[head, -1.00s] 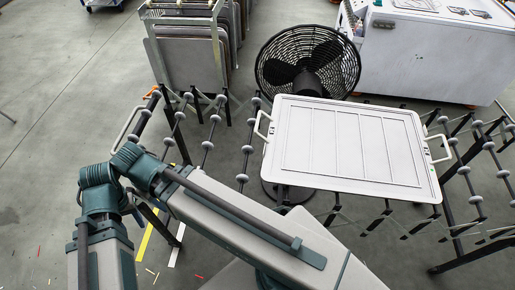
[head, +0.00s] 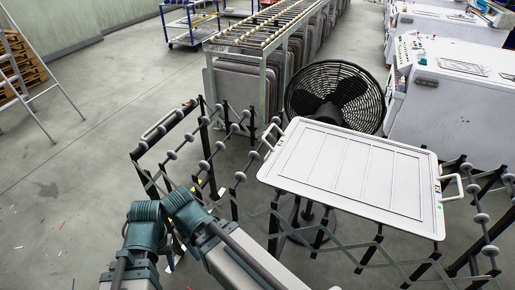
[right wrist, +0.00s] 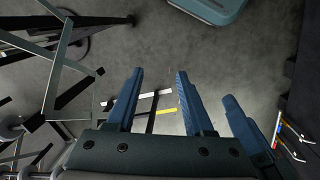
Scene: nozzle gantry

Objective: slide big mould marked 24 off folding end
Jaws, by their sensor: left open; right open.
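A big white rectangular mould (head: 352,174) with long raised panels lies on the folding roller track (head: 204,165) at the right of the head view. It has a pale handle at each short end; I cannot read a number on it. The track's left end has a dark bar and a pale handle (head: 157,126), with bare rollers between there and the mould. My left arm shows at the bottom of the head view, but its gripper is not visible. My right gripper (right wrist: 160,75) is open and empty over the floor in the right wrist view, beside the track's crossed legs.
A black fan (head: 335,92) stands close behind the mould. A rack of upright panels (head: 265,75) is behind the track, and a white machine (head: 445,105) is at the back right.

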